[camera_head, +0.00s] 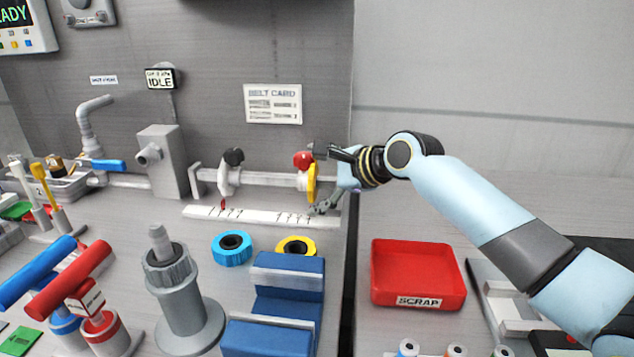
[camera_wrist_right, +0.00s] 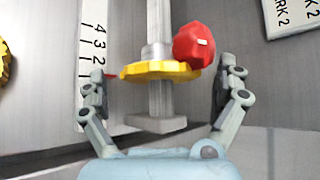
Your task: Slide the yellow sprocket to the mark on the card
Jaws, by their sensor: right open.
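The yellow sprocket (camera_head: 311,183) sits on a grey horizontal rail near its right end, below a red knob (camera_head: 303,160). My right gripper (camera_head: 322,180) is open around the sprocket's end of the rail. In the right wrist view the sprocket (camera_wrist_right: 150,71) lies between the two spread fingers, with gaps beside them, and a small red pointer at its left edge. The belt card (camera_head: 272,104) hangs on the back wall; its small print is hard to read in the head view. In the wrist view part of it (camera_wrist_right: 292,14) reads "RK 2". My left gripper is not in view.
A white scale strip (camera_head: 255,215) with tick marks lies below the rail. A black knob on a white holder (camera_head: 229,175) is farther left on the rail. Blue (camera_head: 231,257) and yellow-black (camera_head: 297,239) rings and a blue block stand in front. A red scrap tray (camera_head: 376,292) is at right.

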